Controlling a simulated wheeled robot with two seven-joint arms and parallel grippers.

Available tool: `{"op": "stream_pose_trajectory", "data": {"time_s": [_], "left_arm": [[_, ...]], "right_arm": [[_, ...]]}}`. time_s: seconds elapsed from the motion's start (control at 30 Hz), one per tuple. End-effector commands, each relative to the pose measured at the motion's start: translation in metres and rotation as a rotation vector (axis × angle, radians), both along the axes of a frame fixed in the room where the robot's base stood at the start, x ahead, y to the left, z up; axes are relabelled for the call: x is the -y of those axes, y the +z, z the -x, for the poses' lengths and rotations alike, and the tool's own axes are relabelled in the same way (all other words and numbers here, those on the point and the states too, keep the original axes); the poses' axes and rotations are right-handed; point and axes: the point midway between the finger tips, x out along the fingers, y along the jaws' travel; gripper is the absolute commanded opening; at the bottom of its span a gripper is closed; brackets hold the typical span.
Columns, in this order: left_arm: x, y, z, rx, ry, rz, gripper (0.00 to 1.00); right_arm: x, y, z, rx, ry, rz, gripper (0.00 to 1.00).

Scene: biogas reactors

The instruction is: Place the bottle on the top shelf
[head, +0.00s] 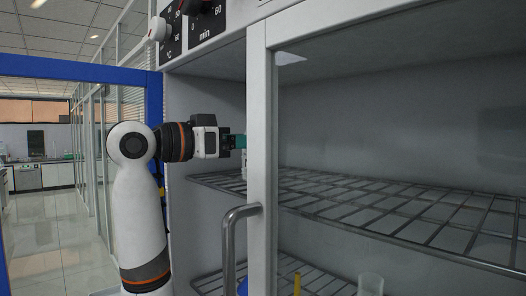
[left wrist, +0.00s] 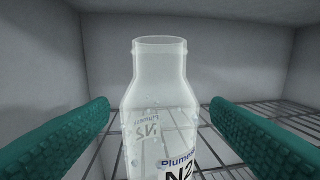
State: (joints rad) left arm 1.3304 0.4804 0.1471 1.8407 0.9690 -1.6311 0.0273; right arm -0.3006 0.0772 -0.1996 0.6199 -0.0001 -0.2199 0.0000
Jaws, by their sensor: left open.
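A clear bottle (left wrist: 160,105) with a dark-lettered label shows upright in the left wrist view, between the two teal fingers of my left gripper (left wrist: 158,108). The fingers are spread, with a gap on each side of the bottle. Its base is out of that frame. In the head view my left gripper (head: 238,142) reaches into the cabinet above the upper wire shelf (head: 400,205). A small pale sliver below it, probably the bottle, shows at the door frame, which hides the rest. My right gripper is not in view.
The cabinet's door frame (head: 262,120) with a metal handle (head: 229,245) stands right of my left gripper. A lower wire rack (head: 315,282) holds a glass beaker (head: 370,284) and a yellow item (head: 297,284). The upper shelf's visible right part is empty.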

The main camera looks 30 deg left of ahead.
Motion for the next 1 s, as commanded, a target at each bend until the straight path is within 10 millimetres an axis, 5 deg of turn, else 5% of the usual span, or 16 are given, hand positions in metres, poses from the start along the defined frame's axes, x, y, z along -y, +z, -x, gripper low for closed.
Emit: {"op": "stream_pose_trajectory", "data": {"time_s": [0.2, 0.4, 1.0], "left_arm": [[-0.021, -0.003, 0.041, 0.003, 0.003, -0.001, 0.72], [-0.031, -0.001, 0.06, 0.0, 0.002, 0.0, 0.72], [-0.032, 0.0, 0.063, 0.0, 0.0, 0.001, 0.72]], "right_arm": [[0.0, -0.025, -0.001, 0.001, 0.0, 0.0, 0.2], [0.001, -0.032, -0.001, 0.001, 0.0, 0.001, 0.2], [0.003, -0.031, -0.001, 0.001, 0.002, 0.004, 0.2]]}}
